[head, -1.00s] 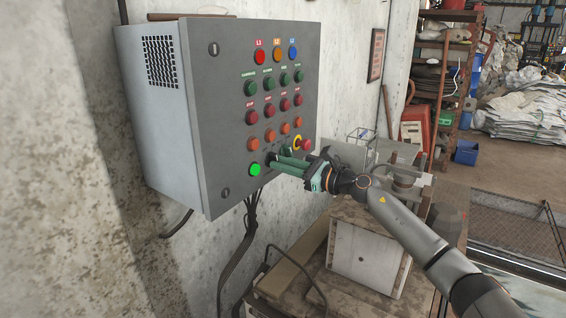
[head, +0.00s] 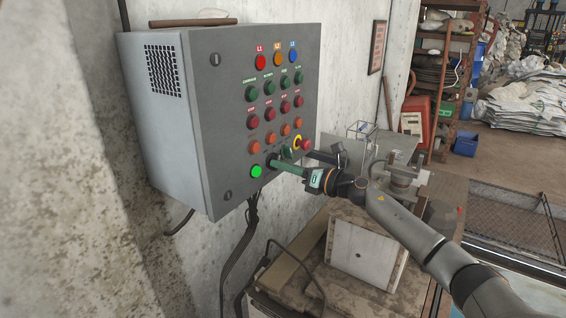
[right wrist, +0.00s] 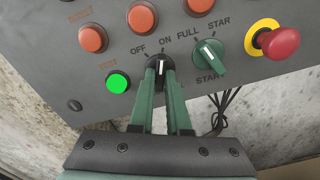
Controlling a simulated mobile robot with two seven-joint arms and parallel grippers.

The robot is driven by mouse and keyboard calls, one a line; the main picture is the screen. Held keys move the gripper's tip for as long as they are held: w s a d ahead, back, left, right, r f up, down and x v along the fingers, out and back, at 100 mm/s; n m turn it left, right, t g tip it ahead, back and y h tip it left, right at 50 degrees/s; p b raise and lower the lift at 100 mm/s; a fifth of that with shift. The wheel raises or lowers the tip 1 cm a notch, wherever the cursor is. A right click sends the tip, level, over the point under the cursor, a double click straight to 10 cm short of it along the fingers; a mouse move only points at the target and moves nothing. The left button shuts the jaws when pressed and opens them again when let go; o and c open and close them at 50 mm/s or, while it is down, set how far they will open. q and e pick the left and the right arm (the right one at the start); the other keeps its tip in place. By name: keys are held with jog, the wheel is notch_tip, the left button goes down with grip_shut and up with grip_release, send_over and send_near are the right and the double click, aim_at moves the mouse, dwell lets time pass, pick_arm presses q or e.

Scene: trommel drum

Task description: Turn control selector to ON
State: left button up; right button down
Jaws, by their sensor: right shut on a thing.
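The grey control panel (head: 225,120) hangs on the wall in the head view. The control selector (right wrist: 159,70) is a small black knob with a white mark, under the OFF and ON labels in the right wrist view. Its mark points upward, nearer to ON than to OFF. My right gripper (right wrist: 160,75) is shut on the knob, with one green finger on each side of it. In the head view my right gripper (head: 273,163) reaches the panel's lower part and its fingers hide the knob. My left gripper is not in view.
A green selector (right wrist: 208,57) marked FULL and STAR sits just right of the knob. A red emergency button (right wrist: 278,43) on a yellow ring is further right. A lit green button (right wrist: 118,83) is at left. A cluttered bench (head: 300,285) stands below the panel.

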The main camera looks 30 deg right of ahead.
jog(key=shift+m, duration=0.3)
jog(key=c, duration=0.9)
grip_release()
jog(key=shift+s, duration=0.1)
jog(key=shift+b+v, duration=1.4)
jog(key=shift+v, duration=4.8)
jog(key=shift+f, duration=0.1)
